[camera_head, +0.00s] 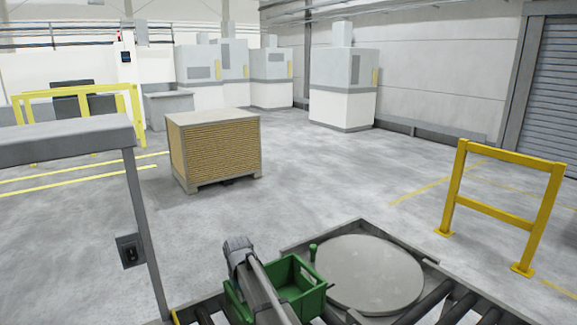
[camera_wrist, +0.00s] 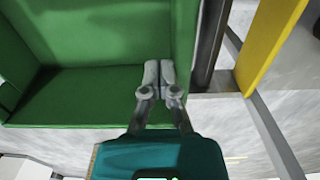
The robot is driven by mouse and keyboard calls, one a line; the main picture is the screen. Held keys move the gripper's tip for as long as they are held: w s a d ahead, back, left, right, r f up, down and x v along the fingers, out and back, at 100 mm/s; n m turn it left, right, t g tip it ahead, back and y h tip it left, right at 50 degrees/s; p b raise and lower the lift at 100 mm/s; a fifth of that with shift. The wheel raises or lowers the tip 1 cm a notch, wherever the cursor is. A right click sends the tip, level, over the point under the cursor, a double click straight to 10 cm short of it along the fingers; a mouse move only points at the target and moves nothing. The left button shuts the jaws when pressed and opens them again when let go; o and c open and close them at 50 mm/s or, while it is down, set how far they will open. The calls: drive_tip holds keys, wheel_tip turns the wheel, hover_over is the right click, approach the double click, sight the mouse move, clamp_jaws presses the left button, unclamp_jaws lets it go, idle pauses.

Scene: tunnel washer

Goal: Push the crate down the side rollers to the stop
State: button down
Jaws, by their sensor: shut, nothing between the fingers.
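The green crate (camera_head: 312,298) sits on the rollers at the bottom centre of the head view, partly hidden behind my grey arm. In the wrist view its green wall (camera_wrist: 85,98) fills the upper left. My gripper (camera_wrist: 159,68) is shut and empty, its fingertips together close against the crate's side; I cannot tell whether they touch. The head view does not clearly show the fingertips. Dark rollers (camera_head: 430,300) run on to the right of the crate. I cannot make out the stop for certain.
A round grey plate (camera_head: 370,275) in a frame lies beside the crate, with a small green knob (camera_head: 313,251) near it. A yellow guard rail (camera_head: 505,209) stands at right. A grey post (camera_head: 146,235) stands at left. A stacked pallet (camera_head: 215,148) stands on open floor behind.

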drive_tip(key=s+a, duration=0.9)
drive_tip(key=a, duration=0.4)
drive_tip(key=shift+s, duration=0.2)
idle(1.2)
drive_tip(key=shift+w+d, duration=0.1)
drive_tip(key=shift+d, duration=0.1)
drive_tip(key=shift+w+d, duration=0.7)
drive_tip(key=shift+d, duration=0.3)
wheel_tip(320, 180, up, 9)
drive_tip(key=p, duration=0.9)
idle(0.4)
